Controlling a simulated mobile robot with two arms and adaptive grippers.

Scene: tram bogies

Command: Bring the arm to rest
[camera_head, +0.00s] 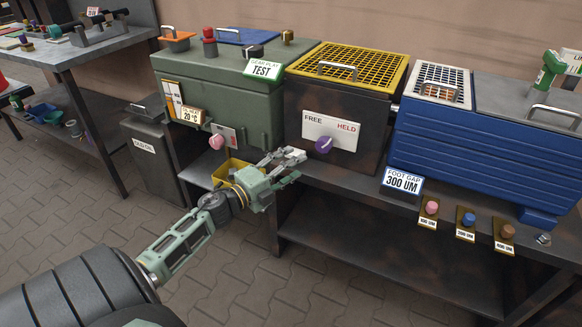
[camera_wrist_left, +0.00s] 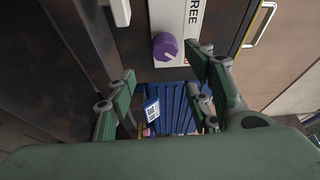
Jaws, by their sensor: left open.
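My left arm comes in from the lower left in the head view. Its gripper (camera_head: 290,164) is in front of the bench, a little left of and below the purple knob (camera_head: 324,144) on the FREE/HELD plate (camera_head: 331,130). In the left wrist view the gripper's green-padded fingers (camera_wrist_left: 165,100) are spread apart with nothing between them. The purple knob also shows there (camera_wrist_left: 164,46), beyond the fingertips and apart from them. My right gripper is in neither view.
A green GEAR PLAY TEST box (camera_head: 225,90) with a pink knob (camera_head: 217,142) stands left. A yellow-mesh box (camera_head: 350,65) and blue ribbed box (camera_head: 470,150) stand right. Paved floor (camera_head: 60,220) is free at lower left.

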